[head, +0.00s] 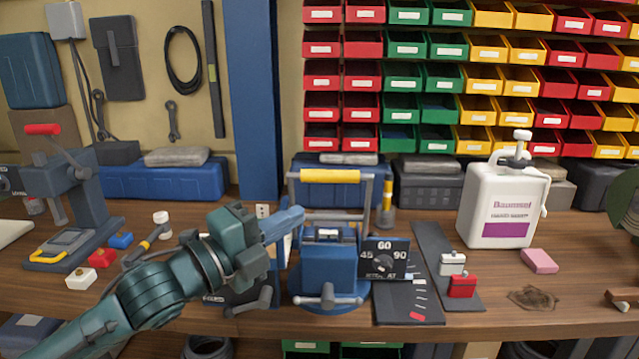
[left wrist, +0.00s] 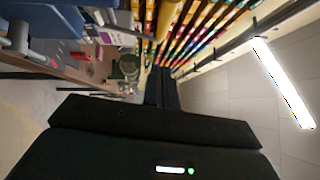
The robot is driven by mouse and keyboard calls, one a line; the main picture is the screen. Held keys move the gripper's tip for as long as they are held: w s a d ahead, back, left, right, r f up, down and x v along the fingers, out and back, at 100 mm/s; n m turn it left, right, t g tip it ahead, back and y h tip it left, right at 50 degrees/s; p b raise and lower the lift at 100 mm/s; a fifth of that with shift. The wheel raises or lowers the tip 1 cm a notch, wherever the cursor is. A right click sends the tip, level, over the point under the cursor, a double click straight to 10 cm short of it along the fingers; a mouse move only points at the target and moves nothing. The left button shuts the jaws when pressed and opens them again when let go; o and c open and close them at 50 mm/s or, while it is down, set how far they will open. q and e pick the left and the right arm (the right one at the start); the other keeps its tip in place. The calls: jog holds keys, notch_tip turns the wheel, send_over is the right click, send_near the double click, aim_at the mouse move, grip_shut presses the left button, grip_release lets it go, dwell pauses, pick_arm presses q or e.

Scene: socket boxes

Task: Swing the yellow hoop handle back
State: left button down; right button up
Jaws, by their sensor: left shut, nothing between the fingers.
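The hoop handle (head: 330,176) has a yellow grip bar across the top of a grey metal frame. It stands upright over a blue vise-like fixture (head: 328,257) on the workbench. My left gripper (head: 297,215) comes in from the left, beside the hoop's left leg and below the yellow bar. Its fingers are shut with nothing between them. I cannot tell whether they touch the leg. In the left wrist view the shut fingers (left wrist: 161,88) are dark and point away from the camera. My right gripper is not in view.
A dial box marked GO (head: 384,258) stands right of the fixture. A white jug (head: 503,205) is farther right. A grey press with a red handle (head: 70,190) stands at left. Small blocks lie nearby.

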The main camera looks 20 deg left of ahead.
aim_at(337, 179)
pick_arm(q)
jog(key=x, duration=0.2)
jog(key=a+p+x, duration=0.1)
jog(key=x, duration=0.2)
jog(key=w+x, duration=0.1)
jog(key=x, duration=0.2)
jog(key=shift+a+r+p, duration=0.2)
jog(key=shift+a+p, duration=0.1)
jog(key=shift+p, duration=0.1)
jog(key=shift+w+a, duration=0.15)
jog(key=shift+w, duration=0.35)
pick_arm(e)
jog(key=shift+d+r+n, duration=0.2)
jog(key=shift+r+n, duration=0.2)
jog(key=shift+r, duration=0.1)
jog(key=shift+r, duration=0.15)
